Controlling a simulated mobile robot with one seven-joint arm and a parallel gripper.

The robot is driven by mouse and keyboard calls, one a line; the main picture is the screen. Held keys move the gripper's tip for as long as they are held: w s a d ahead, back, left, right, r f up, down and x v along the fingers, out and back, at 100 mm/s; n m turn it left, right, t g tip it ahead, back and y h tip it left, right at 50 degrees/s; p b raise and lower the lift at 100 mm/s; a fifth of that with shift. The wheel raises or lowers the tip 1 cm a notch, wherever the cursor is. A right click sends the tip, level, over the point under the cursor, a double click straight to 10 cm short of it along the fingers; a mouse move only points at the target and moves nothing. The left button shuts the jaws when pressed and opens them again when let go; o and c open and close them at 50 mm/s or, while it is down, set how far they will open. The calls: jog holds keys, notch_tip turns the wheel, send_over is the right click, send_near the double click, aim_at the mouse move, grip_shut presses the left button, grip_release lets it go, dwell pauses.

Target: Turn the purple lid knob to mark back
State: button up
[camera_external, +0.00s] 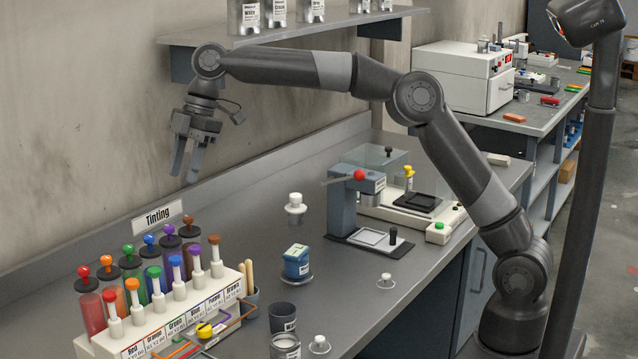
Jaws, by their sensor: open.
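The purple lid knob (169,229) stands on a dark round lid in the back row of the tinting rack (90,345), between the blue knob (149,239) and the brown knob (187,220). Which mark it points to is too small to tell. A second purple-topped piece (194,250) stands in the front row. My gripper (184,177) is open and empty, fingers pointing down. It hangs in the air above the back row, apart from the knobs.
A "Tinting" sign (158,217) stands behind the rack near the wall. A shelf (300,27) with tins runs above the bench, behind my arm. A blue tin (296,262), a dark cup (282,317) and a blue-grey press (352,205) stand to the right.

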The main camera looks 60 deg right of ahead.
aim_at(169, 226)
jog(key=x, duration=1.1)
jog(key=shift+w+a, duration=0.1)
jog(key=shift+a, duration=0.05)
grip_shut()
